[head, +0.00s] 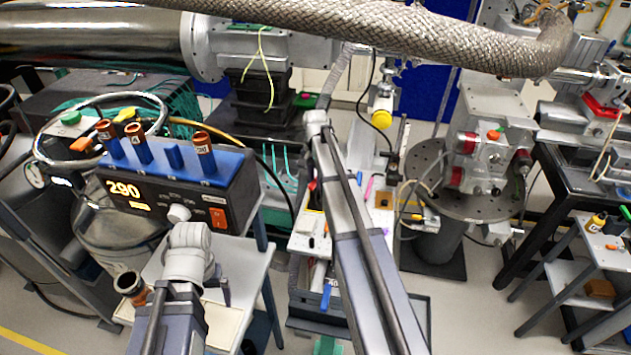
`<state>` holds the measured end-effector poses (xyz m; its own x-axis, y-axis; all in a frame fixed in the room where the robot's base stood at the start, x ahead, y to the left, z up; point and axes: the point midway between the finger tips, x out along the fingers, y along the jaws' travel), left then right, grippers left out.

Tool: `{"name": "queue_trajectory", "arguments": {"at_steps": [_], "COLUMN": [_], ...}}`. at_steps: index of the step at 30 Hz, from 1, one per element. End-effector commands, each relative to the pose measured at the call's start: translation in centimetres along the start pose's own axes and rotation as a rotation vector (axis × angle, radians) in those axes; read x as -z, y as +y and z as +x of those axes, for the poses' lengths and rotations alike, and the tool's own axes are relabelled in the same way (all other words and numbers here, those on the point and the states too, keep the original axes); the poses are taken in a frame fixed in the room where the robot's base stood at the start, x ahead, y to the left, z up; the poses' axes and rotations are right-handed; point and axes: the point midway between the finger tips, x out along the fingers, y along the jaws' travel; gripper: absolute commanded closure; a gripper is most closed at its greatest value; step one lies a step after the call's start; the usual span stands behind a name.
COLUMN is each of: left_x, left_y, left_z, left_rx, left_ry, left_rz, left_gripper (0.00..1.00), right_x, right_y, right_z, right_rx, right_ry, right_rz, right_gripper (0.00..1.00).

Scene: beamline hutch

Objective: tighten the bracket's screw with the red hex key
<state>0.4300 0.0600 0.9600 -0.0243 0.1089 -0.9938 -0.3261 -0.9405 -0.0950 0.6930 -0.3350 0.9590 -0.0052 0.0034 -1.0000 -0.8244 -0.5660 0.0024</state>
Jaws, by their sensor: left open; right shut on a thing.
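My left arm (188,262) rises from the bottom left, its pale joint in front of the box with the orange display. My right arm (352,225) reaches up through the middle to a pale joint. I cannot make out either gripper's fingers; the arms hide what lies behind them. I cannot pick out the red hex key, the bracket or its screw.
A blue-topped box (180,190) with an orange "290" display and several brown-capped holders stands at left. A braided hose (400,38) crosses the top. A round perforated table (480,208) stands at right, near a small grey cart (580,265).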

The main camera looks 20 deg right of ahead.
Motion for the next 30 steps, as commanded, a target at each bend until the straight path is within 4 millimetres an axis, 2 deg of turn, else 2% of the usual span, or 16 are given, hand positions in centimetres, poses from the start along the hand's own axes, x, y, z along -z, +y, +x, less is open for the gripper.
{"name": "queue_trajectory", "arguments": {"at_steps": [12, 22, 30], "left_x": [0.0, 0.0, 0.0], "left_y": [0.0, 0.0, 0.0], "left_z": [0.0, 0.06, 0.06], "left_rx": [0.0, 0.0, 0.0], "left_ry": [0.0, 0.0, 0.0], "left_rz": [0.0, 0.0, 0.0], "left_gripper": [0.03, 0.03, 0.03], "right_x": [0.01, 0.02, 0.02], "right_y": [0.0, -0.01, 0.0], "right_z": [0.0, 0.06, 0.06], "right_rx": [0.0, 0.0, 0.0], "right_ry": [0.0, 0.0, 0.0], "right_rz": [0.029, 0.338, 0.373], "right_gripper": [1.0, 1.0, 1.0]}}
